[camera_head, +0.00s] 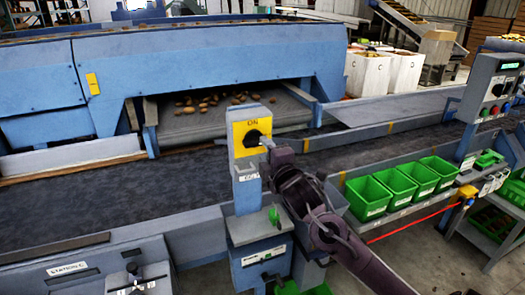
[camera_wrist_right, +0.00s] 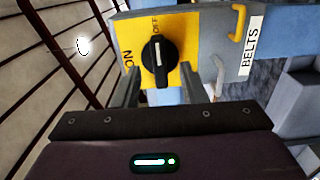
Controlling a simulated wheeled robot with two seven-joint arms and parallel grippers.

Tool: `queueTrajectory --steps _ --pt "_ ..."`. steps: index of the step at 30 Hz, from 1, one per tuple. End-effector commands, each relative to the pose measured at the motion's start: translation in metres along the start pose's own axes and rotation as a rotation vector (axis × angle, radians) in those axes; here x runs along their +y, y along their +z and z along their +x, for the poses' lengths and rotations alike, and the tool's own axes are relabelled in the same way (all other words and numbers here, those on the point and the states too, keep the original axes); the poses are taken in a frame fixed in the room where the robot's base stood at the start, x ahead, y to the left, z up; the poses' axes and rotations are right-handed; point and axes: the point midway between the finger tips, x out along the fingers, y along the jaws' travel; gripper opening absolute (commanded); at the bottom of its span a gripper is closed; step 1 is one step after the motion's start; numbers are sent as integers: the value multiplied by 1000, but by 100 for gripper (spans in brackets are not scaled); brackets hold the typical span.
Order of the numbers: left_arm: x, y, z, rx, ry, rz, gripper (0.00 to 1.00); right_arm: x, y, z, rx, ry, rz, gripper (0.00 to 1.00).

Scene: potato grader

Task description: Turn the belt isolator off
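The belt isolator (camera_head: 240,165) is a grey box with a yellow face on a post, marked ON at the top. Its black knob (camera_head: 252,138) shows on the face. In the right wrist view the yellow face (camera_wrist_right: 186,45) carries ON at left and OFF at top. The knob (camera_wrist_right: 157,62) has its white line toward the OFF mark. A BELTS label (camera_wrist_right: 250,47) is on the box side. My right gripper (camera_head: 268,143) is at the face; in the wrist view its two fingers (camera_wrist_right: 160,90) stand apart on either side of the knob, open, with gaps visible. My left gripper is not in view.
A dark conveyor belt (camera_head: 100,197) runs behind the post. Green bins (camera_head: 367,198) stand on a shelf at right, with a red cord (camera_head: 410,217) below. A control panel (camera_head: 493,88) stands at far right. A Station C panel (camera_head: 70,282) is at lower left.

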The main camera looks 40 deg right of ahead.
Motion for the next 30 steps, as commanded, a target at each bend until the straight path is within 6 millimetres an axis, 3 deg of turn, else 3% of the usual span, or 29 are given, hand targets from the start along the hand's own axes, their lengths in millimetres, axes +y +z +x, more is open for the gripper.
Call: queueTrajectory --steps 3,9,26,30 --pt "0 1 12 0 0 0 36 -5 0 -22 1 -1 -1 38" --pt "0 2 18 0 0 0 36 -2 0 -42 -1 -2 1 38" --pt "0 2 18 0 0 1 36 0 0 -45 -1 -1 2 38" --pt "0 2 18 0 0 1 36 -15 5 -40 -11 -25 20 38"
